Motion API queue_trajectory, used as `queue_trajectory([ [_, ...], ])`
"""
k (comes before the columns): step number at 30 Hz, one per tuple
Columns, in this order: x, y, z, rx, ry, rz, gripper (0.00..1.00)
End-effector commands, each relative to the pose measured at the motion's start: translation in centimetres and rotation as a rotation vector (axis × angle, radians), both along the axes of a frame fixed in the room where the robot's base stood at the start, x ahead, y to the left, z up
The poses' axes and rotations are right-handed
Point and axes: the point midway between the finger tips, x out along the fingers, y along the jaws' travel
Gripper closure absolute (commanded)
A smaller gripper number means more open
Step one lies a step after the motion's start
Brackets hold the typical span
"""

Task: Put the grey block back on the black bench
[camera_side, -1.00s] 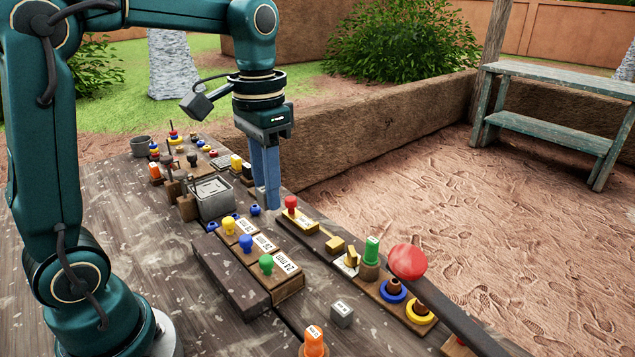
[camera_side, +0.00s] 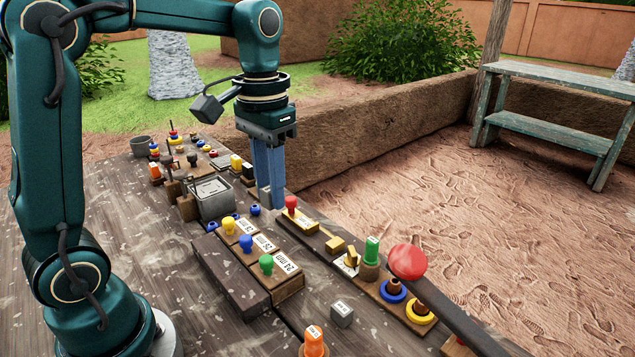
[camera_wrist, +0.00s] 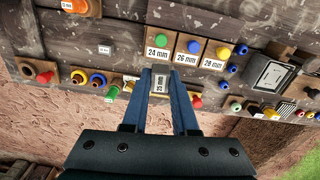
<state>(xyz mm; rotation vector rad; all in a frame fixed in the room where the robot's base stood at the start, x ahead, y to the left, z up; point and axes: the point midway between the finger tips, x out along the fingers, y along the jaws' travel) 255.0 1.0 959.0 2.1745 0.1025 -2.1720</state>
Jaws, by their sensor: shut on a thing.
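My gripper (camera_side: 275,203) points down, its blue fingers shut on a small grey block (camera_wrist: 160,84) with a printed label. The block shows between the fingertips in the wrist view; in the side view it is mostly hidden by the fingers. I cannot tell its height above the surface. Another small grey cube (camera_side: 341,313) with a white label sits on the dark, weathered wooden bench top (camera_side: 150,270), and it also shows in the wrist view (camera_wrist: 105,49). My gripper is beyond the row of labelled wooden blocks with yellow, blue and green knobs (camera_side: 266,243).
A grey square tray (camera_side: 212,205) and several small coloured pieces stand left of my gripper. A narrow board with a red knob (camera_side: 291,203) and a green peg (camera_side: 371,250) lies close to its right. A low mud wall (camera_side: 390,135) runs behind. The front left bench top is clear.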

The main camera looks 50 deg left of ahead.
Motion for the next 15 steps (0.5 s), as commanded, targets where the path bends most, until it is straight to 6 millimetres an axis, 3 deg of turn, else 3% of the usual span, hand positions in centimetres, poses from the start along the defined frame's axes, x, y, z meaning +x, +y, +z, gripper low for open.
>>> queue_trajectory([
  [2,-0.1,0.3,-0.8,-0.001,0.006,0.086,1.0],
  [8,-1.4,4.4,-3.4,-0.001,0.005,0.477,1.0],
  [15,-5.5,9.8,-6.3,-0.002,0.005,0.977,1.0],
])
